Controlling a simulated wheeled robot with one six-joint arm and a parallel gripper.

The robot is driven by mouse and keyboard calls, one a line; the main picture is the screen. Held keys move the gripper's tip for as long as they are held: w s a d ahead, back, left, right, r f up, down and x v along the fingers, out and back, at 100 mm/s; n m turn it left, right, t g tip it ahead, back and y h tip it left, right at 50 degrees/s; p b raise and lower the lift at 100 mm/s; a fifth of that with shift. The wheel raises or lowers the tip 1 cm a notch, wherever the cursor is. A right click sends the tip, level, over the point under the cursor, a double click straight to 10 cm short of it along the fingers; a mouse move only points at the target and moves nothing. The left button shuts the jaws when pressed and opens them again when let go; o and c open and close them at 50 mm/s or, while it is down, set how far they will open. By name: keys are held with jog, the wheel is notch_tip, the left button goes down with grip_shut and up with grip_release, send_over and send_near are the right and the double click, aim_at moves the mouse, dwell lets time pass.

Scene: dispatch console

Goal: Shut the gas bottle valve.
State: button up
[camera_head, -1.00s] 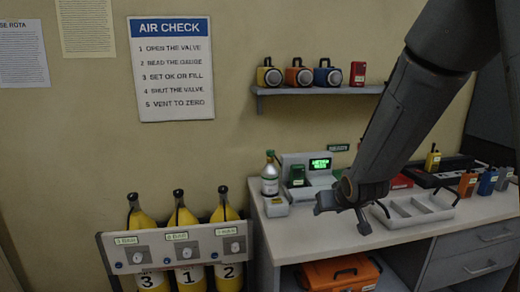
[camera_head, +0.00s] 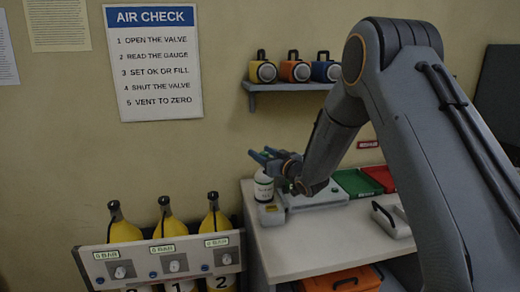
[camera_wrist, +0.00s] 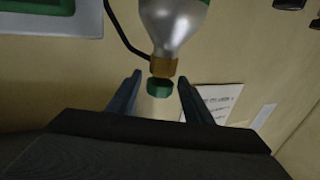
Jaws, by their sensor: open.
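The gas bottle (camera_head: 263,188) stands upright at the left end of the counter, white and silver. In the wrist view the bottle (camera_wrist: 174,22) shows its silver shoulder, brass neck (camera_wrist: 163,67) and round green valve knob (camera_wrist: 159,87). In the wrist view my gripper (camera_wrist: 159,82) is open, with one finger on each side of the green knob. Gaps show between the knob and both fingers, so it is not gripped.
A grey console with a green and a red tray (camera_head: 377,178) lies right of the bottle. A shelf (camera_head: 290,87) with colored canisters hangs above. A rack panel (camera_head: 160,257) holding yellow cylinders marked 0 BAR stands left of the counter (camera_head: 310,240). An orange case (camera_head: 345,280) is below.

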jog(key=shift+p+x, duration=0.3)
jog(key=shift+x, duration=1)
jog(key=shift+d, duration=0.1)
jog(key=c, duration=1.1)
jog(key=shift+o, duration=0.2)
